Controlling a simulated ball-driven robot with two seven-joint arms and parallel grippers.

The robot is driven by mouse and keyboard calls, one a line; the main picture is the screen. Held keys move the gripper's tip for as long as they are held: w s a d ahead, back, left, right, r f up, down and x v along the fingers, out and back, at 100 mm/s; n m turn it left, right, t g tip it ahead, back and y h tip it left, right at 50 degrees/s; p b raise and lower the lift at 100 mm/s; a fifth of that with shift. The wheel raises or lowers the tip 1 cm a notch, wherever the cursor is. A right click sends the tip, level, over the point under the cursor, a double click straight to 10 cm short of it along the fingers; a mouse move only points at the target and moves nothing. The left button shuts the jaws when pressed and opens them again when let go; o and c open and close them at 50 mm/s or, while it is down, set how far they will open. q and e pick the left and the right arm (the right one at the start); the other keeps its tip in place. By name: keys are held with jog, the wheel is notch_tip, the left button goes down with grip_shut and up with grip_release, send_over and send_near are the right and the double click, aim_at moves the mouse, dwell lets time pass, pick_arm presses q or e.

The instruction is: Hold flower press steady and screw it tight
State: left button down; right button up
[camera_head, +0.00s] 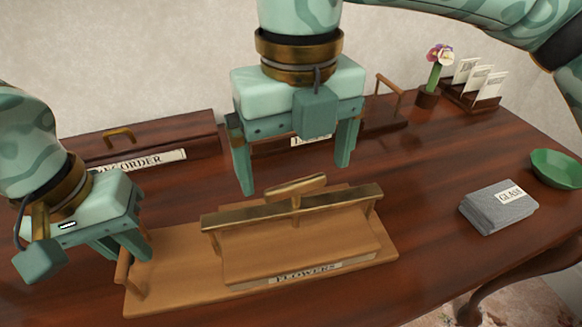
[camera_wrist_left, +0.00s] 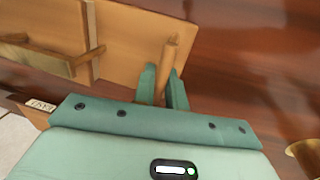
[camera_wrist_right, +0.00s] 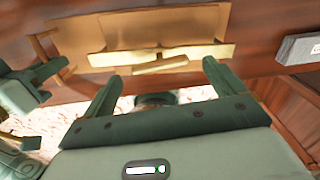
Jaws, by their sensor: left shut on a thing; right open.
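The flower press (camera_head: 165,270) lies on the table, a wooden base with upper boards labelled FLOWERS and a brass crossbar (camera_head: 240,214) over them. A brass screw handle (camera_head: 296,187) sits on top of the crossbar's middle; it also shows in the right wrist view (camera_wrist_right: 160,65). My left gripper (camera_head: 135,255) is shut on the wooden end handle (camera_wrist_left: 169,58) at the left of the base. My right gripper (camera_head: 294,178) is open and empty above the screw handle, its fingers spread wide along the crossbar and apart from it.
A grey stack labelled GLASS (camera_head: 490,208) and a green bowl (camera_head: 556,167) stand to the right. Table between press and glass is clear.

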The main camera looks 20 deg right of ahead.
aim_at(297, 182)
notch_tip(297, 182, up, 10)
jog(key=shift+f, duration=0.15)
pick_arm(q)
jog(key=c, duration=1.3)
grip_release()
jog(key=shift+c, duration=0.2)
